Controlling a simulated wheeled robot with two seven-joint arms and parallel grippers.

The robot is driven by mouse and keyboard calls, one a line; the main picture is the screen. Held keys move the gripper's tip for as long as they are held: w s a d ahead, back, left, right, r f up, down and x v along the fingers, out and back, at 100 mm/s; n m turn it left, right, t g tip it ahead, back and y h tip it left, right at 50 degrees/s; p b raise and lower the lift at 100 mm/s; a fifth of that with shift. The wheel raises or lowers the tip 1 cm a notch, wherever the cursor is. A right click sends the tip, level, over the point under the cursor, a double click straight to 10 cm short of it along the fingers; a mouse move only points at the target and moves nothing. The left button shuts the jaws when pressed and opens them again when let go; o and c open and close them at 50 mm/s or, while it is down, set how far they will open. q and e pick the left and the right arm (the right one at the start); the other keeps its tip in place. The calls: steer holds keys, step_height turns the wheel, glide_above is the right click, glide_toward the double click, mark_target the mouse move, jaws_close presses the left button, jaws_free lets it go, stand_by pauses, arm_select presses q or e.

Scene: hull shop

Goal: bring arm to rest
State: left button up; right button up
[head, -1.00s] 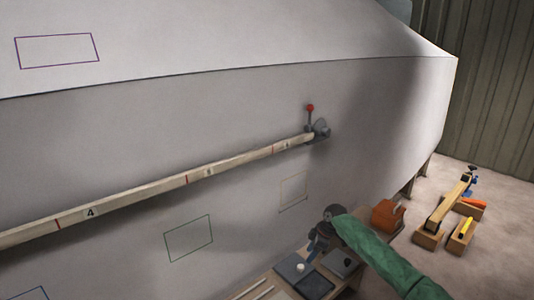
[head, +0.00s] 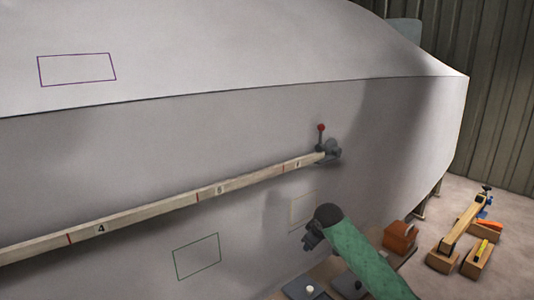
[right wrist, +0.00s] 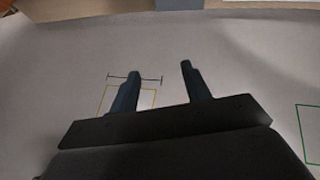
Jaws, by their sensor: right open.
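My right gripper (head: 309,240) is at the end of the green-sleeved arm, which comes in from the lower right. It is in front of the pale hull side (head: 120,155), close to a faint yellowish outlined rectangle (head: 303,207). In the right wrist view the two dark fingers (right wrist: 160,70) stand well apart with nothing between them. The left finger overlaps a yellow outline (right wrist: 155,98) and a dark line with end ticks (right wrist: 150,79). Whether the fingers touch the hull cannot be told. My left gripper is out of view.
A numbered batten (head: 150,211) runs along the hull to a clamp with a red-knobbed lever (head: 321,138). Below my arm is a bench with dark trays (head: 303,287) and an orange-brown box (head: 399,237). Wooden blocks with tools (head: 462,225) stand on the floor at right.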

steer(key=s+a+f+m+t, duration=0.2)
steer(key=s+f+m, duration=0.1)
steer(key=s, duration=1.2)
steer(key=s+f+m+g, duration=0.1)
steer(key=s+f+g, duration=0.1)
steer(key=s+f, duration=0.6)
steer(key=s+d+f+m+g, duration=0.1)
steer(key=s+f, duration=0.7)
steer(key=s, duration=1.1)
steer(key=s+f+m+g, duration=0.1)
steer(key=s+f+g, duration=0.2)
steer(key=s+f, duration=0.5)
steer(key=s, duration=0.6)
steer(key=shift+d+f+m+g, duration=0.2)
steer(key=shift+d+m+g, duration=0.1)
steer(key=shift+d+g, duration=0.1)
steer(key=shift+s+a, duration=0.1)
